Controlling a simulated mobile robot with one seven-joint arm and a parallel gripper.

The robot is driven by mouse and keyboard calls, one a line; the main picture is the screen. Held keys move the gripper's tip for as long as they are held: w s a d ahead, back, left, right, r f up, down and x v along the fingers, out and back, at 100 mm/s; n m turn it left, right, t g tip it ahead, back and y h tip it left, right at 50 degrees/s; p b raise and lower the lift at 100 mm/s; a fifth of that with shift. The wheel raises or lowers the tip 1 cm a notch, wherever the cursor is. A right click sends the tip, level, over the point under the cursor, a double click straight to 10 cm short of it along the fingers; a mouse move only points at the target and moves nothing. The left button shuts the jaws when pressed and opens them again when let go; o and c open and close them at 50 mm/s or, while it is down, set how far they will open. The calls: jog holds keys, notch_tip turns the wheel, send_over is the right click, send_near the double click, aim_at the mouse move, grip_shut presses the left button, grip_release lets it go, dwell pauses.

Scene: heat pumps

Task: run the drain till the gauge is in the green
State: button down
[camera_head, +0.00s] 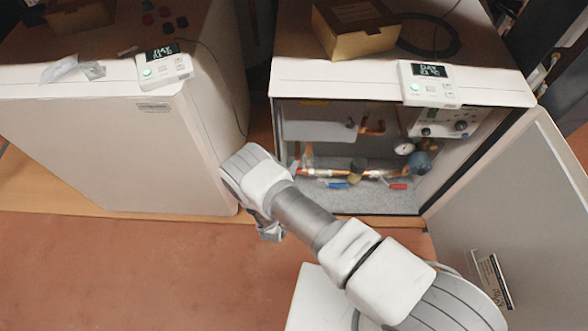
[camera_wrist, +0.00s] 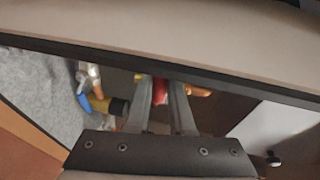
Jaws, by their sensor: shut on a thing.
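In the wrist view my gripper (camera_wrist: 162,92) has its two fingers close around a red part (camera_wrist: 160,87), probably a handle; its shape is mostly hidden. A blue handle (camera_wrist: 84,102) and a yellow-and-black fitting (camera_wrist: 112,104) lie left of the fingers. In the head view the open cabinet (camera_head: 290,93) holds a copper pipe (camera_head: 345,173), a blue handle (camera_head: 337,185) and a red handle (camera_head: 398,186). The round white gauge (camera_head: 404,148) hangs at the right; its needle and colours are too small to read. My fingertips cannot be made out in the head view.
The cabinet door (camera_head: 520,200) stands open at the right. A closed white unit (camera_head: 120,150) stands at the left. A cardboard box (camera_head: 352,28) and a control panel (camera_head: 428,84) are on top of the open cabinet. Bare floor (camera_head: 100,270) lies in front.

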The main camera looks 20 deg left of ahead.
jog(key=shift+w+r, duration=0.1)
dwell(0.3)
jog(key=c, duration=0.8)
grip_release()
jog(key=s+r+p, duration=0.1)
jog(key=s, duration=0.4)
jog(key=s+r+p, duration=0.1)
jog(key=s, duration=0.5)
jog(key=s+r+p, duration=0.1)
jog(key=s+p, duration=0.1)
jog(key=s, duration=0.4)
jog(key=shift+s+a+r, duration=0.1)
jog(key=shift+r, duration=0.05)
